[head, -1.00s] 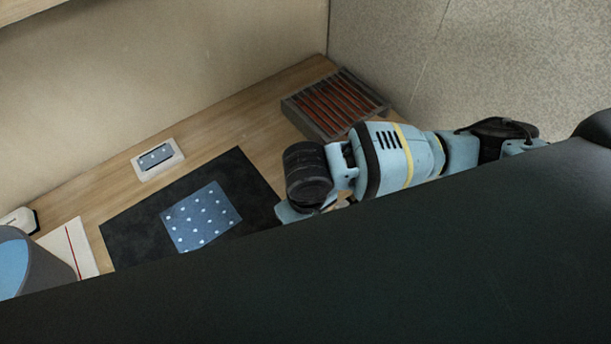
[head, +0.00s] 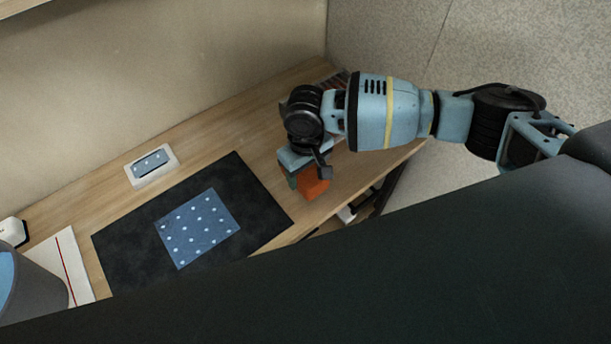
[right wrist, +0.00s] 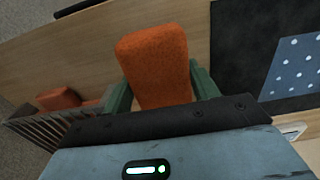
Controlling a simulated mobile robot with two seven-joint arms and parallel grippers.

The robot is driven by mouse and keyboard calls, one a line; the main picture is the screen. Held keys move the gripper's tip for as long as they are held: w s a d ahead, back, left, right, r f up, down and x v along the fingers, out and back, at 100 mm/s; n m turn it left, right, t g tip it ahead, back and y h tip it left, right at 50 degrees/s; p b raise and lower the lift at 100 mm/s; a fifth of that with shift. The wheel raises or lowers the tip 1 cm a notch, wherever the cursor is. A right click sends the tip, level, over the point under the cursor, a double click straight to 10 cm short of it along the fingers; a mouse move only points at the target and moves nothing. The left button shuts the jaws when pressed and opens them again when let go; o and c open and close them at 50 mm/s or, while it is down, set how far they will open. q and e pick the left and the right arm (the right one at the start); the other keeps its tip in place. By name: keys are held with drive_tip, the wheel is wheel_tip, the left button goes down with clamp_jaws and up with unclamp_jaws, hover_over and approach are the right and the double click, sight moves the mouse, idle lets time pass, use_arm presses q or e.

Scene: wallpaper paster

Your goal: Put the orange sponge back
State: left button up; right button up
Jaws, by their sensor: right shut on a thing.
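The orange sponge (head: 313,184) is between the fingers of my right gripper (head: 302,182), which is shut on it. In the right wrist view the sponge (right wrist: 157,65) stands out between the two green fingers, above the wooden desk. In the head view it is over the desk's right part, right of the black mat. A slatted rack (head: 335,80) at the back right is mostly hidden behind my right arm. The rack (right wrist: 45,122) also shows at the lower left of the right wrist view, with something orange (right wrist: 60,99) at it. My left gripper is not in view.
A black mat (head: 125,230) bears a blue dotted sheet (head: 200,228). A small holder (head: 167,176) with a dotted piece stands behind it. A grey bucket (head: 40,285) and a white sheet with a red line (head: 72,262) are at left. Bare desk lies between mat and rack.

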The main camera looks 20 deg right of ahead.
sight(306, 179)
drive_tip(key=shift+w+f, duration=0.2)
drive_tip(key=shift+f, duration=1.4)
drive_tip(key=shift+f, duration=0.2)
drive_tip(key=o, duration=1)
drive_tip(key=shift+f, duration=0.15)
wheel_tip(306, 179, up, 8)
drive_tip(key=shift+w+r, duration=0.1)
drive_tip(key=shift+w, duration=0.05)
